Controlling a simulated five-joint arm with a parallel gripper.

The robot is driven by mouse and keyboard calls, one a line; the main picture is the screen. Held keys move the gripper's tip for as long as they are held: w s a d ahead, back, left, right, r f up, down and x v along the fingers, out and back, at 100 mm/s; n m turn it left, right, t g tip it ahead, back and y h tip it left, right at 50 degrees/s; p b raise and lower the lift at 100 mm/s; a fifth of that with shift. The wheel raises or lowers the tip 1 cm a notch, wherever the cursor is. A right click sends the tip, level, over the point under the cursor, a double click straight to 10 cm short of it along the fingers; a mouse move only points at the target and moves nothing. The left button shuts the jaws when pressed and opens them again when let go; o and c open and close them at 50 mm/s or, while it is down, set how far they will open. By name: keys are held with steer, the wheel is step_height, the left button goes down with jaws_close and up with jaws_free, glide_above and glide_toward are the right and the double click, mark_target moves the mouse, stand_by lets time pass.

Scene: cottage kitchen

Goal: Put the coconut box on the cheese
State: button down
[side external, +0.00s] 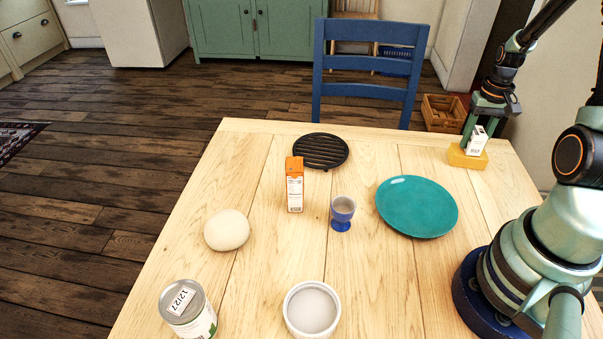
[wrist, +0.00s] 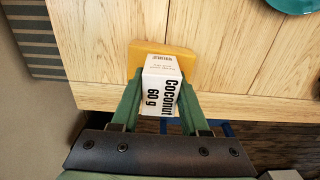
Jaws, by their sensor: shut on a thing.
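The coconut box (side external: 477,140) is a small white carton with black lettering. In the wrist view the coconut box (wrist: 160,89) reads "Coconut 60 g". My gripper (side external: 473,128) is shut on it, with green fingers on both sides of the box; the wrist view shows the gripper (wrist: 158,100) too. The cheese (side external: 467,157) is a yellow block at the table's far right corner, and it also shows in the wrist view (wrist: 185,62). The box is right over the cheese, its lower end at the cheese's top. I cannot tell whether they touch.
A teal plate (side external: 417,206) lies left of my arm's base. A blue egg cup (side external: 342,213), an orange carton (side external: 295,186), a black trivet (side external: 321,151), a pale round ball (side external: 227,230), a white ramekin (side external: 311,309) and a can (side external: 187,308) stand further left. The cheese is close to the table edge.

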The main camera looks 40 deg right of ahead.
steer(key=shift+f, duration=0.1)
steer(key=shift+c, duration=2.1)
jaws_free()
